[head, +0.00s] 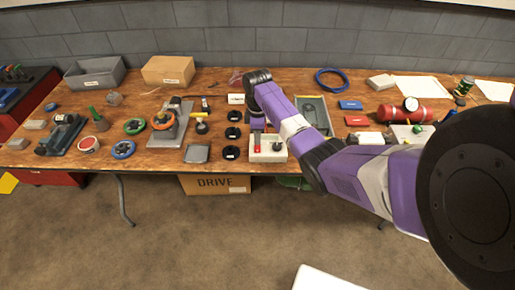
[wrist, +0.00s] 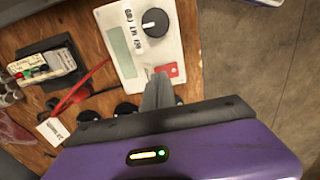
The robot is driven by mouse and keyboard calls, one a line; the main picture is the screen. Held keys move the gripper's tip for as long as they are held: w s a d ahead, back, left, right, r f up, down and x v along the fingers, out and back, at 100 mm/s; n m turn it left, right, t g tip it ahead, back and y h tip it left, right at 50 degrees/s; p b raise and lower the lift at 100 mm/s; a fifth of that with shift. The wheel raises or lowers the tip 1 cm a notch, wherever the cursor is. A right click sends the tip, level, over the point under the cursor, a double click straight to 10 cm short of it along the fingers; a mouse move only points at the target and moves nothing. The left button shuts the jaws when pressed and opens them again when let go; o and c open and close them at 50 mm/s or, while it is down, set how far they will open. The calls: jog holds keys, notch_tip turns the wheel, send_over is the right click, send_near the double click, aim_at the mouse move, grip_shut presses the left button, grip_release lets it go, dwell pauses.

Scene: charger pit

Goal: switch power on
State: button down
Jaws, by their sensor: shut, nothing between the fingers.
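A white power unit (wrist: 142,45) with a grey display, a black round knob (wrist: 155,22) and a red switch (wrist: 173,70) lies on the wooden table in the wrist view. My gripper (wrist: 158,80) is shut and empty. Its fingertips are close beside the red switch, by the unit's edge. I cannot tell whether they touch it. The switch's setting is too small to make out.
A red lead (wrist: 78,92) and a small device (wrist: 45,68) lie beside the unit. Several black round pieces (head: 232,133) stand to its left in the head view.

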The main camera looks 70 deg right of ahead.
jog(key=shift+f+b, duration=0.55)
jog(key=shift+f, duration=0.4)
dwell(0.4)
jog(key=shift+r, duration=0.1)
notch_tip(320, 180, up, 7)
jog(key=p, duration=0.7)
dwell(0.7)
